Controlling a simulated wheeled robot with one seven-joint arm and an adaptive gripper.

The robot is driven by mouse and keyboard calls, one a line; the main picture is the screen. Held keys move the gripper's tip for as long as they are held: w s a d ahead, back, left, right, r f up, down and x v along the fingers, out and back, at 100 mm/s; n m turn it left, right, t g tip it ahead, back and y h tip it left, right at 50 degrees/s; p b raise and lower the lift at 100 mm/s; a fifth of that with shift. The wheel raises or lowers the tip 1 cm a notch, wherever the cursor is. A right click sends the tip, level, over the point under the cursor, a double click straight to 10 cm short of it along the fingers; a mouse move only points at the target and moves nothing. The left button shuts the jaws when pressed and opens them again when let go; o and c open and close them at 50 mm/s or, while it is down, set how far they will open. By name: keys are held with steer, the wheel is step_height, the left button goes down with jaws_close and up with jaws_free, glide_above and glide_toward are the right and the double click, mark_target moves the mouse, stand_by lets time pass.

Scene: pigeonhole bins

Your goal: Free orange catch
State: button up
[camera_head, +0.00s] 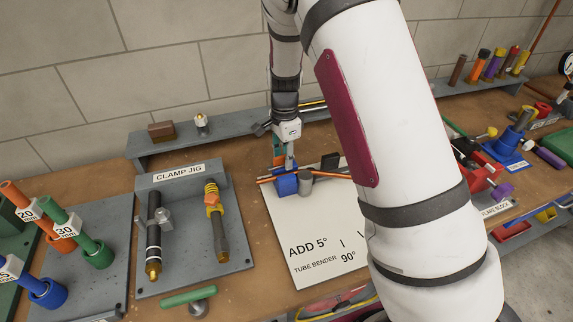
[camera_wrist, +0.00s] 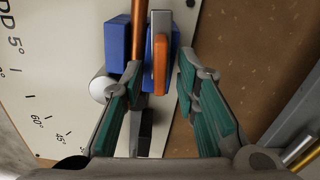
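The orange catch (camera_wrist: 159,64) is a small rounded orange bar against a blue block (camera_wrist: 172,82) of the tube bender, in the upper middle of the wrist view. A copper-orange tube (camera_wrist: 138,28) runs beside it, to its left. My gripper (camera_wrist: 158,72) is open, with one finger on each side of the catch and the blue parts. The fingers look apart from the catch; the exact gap in depth cannot be told. In the head view, my gripper (camera_head: 284,153) is over the blue block (camera_head: 286,185) of the bender; the catch cannot be made out there.
The white tube bender plate (camera_head: 312,240) lies on the wooden bench. The clamp jig (camera_head: 183,235) is to the left, and a grey shelf (camera_head: 190,145) runs behind. A light round post (camera_wrist: 102,88) is close to my left finger. Bare wood (camera_wrist: 235,60) lies right of the plate.

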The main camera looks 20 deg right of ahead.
mark_target(285, 155)
steer(key=shift+r+p, duration=0.8)
steer(key=shift+r, duration=2)
steer(key=shift+r, duration=0.1)
